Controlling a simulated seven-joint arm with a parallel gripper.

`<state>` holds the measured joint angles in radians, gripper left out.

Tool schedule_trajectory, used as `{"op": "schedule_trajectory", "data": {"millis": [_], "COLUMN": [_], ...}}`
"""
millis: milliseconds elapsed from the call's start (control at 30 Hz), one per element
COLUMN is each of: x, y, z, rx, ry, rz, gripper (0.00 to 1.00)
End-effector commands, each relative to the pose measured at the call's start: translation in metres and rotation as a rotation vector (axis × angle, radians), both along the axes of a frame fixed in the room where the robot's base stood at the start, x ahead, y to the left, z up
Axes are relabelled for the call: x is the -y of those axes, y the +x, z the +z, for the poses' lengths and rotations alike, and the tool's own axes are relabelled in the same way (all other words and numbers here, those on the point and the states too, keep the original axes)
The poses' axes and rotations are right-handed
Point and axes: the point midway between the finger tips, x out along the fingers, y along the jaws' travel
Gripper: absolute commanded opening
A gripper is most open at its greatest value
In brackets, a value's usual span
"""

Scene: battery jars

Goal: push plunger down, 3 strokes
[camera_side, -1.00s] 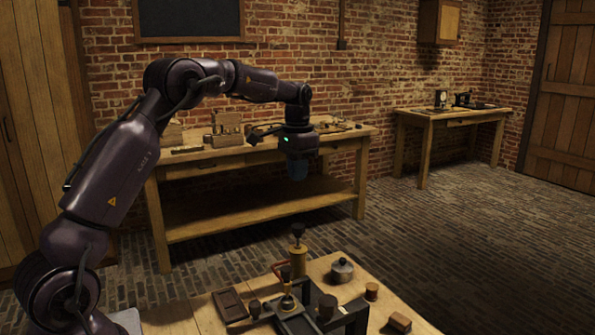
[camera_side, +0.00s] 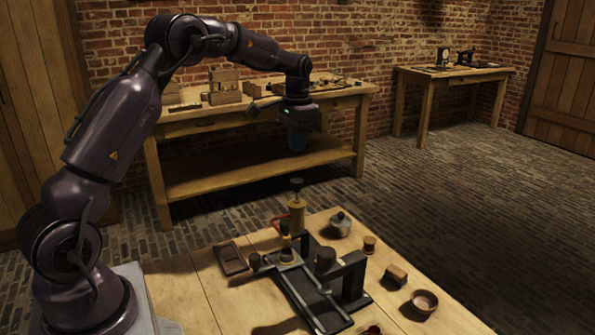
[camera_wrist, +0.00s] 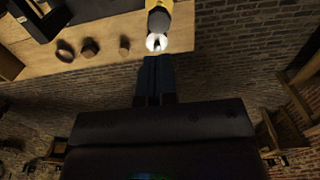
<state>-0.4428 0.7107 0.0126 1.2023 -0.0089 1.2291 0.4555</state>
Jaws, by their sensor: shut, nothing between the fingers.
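The plunger is a dark knob (camera_side: 297,183) on a short rod, standing up from the brass-yellow pump cylinder (camera_side: 298,213) at the back of the wooden bench. My gripper (camera_side: 298,148) is shut and empty, pointing down above the knob, with a gap between them in the side view. In the wrist view the blue fingertips (camera_wrist: 155,62) are together, and a brightly lit round top (camera_wrist: 157,42), likely the plunger's, shows just past them with yellow beyond it. The cylinder's base is partly hidden by dark parts in front.
On the bench (camera_side: 195,290) stand a dark frame (camera_side: 352,275), a flat tray (camera_side: 231,258), a grey lidded pot (camera_side: 341,224), a small brown jar (camera_side: 369,244), a wooden block (camera_side: 396,275) and a bowl (camera_side: 424,301). The air around my gripper is clear.

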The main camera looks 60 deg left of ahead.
Motion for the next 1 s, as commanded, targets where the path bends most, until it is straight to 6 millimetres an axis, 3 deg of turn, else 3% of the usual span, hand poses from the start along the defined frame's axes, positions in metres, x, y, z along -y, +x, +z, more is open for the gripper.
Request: {"op": "schedule_trajectory", "data": {"millis": [100,333,533,867,1000], "x": [0.0,0.0,0.0,0.0,0.0], "y": [-0.001,-0.001,0.0,0.0,-0.001], "z": [-0.027,-0.063,-0.075,-0.076,-0.088], "rx": [-0.004,-0.003,0.0,0.0,-0.003], "ry": [-0.002,-0.001,0.0,0.0,-0.001], "rz": [0.0,0.0,0.0,0.0,0.0], "gripper": [0.0,0.0,0.0,0.0,0.0]}}
